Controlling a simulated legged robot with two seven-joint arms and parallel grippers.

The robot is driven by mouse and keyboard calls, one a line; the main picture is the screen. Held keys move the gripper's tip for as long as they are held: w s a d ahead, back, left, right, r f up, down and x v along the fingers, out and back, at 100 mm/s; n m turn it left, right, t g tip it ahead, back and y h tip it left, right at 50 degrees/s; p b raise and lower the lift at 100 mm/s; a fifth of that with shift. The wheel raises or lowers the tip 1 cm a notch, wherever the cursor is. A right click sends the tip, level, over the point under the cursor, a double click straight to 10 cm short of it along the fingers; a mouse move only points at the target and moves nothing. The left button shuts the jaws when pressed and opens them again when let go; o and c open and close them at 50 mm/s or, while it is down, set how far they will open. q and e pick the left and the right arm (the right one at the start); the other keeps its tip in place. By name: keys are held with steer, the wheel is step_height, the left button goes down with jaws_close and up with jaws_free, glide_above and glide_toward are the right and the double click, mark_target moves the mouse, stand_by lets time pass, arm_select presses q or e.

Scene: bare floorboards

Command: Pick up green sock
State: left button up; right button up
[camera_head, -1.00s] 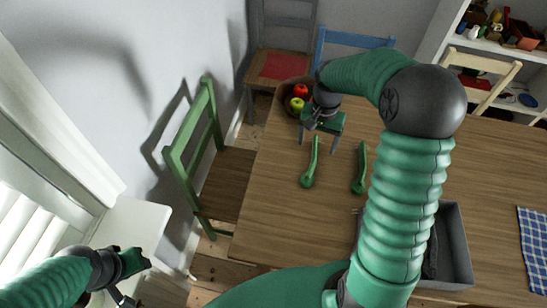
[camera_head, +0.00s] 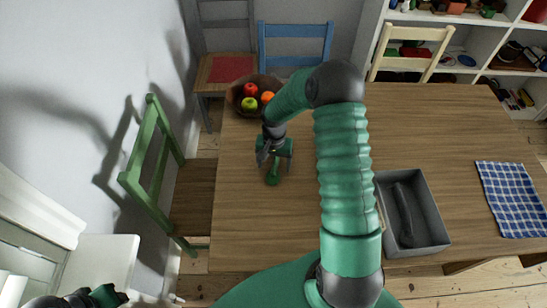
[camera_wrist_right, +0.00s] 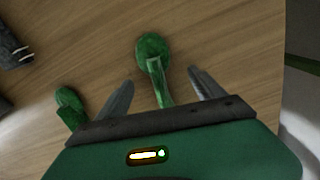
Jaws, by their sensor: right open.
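I see no clear sock. Two long green spoon-like things with rounded ends are on the wooden table. In the right wrist view, one green spoon-like thing (camera_wrist_right: 152,48) lies between and beyond the fingers of my open right gripper (camera_wrist_right: 160,80), with its thin part running back toward the palm. The second green thing (camera_wrist_right: 68,98) lies outside the left finger. In the head view, my right gripper (camera_head: 268,158) is over the table's left part, with one green rounded end (camera_head: 272,180) showing just below it. My left gripper (camera_head: 105,295) is at the bottom left, away from the table, its jaws unclear.
A bowl of fruit (camera_head: 234,98) stands behind my right gripper. A grey tray (camera_head: 436,212) with a dark thing inside is at the right, then a blue checked cloth (camera_head: 512,198). Green (camera_head: 152,180), blue (camera_head: 295,47) and cream (camera_head: 412,52) chairs surround the table.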

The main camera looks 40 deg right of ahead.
steer(key=shift+d+f, duration=0.5)
steer(key=shift+f, duration=0.2)
steer(key=shift+w+a+r, duration=0.1)
steer(key=shift+a+r, duration=0.05)
steer(key=shift+a, duration=0.25)
steer(key=c, duration=0.9)
steer(key=shift+d, duration=0.2)
steer(key=c, duration=0.5)
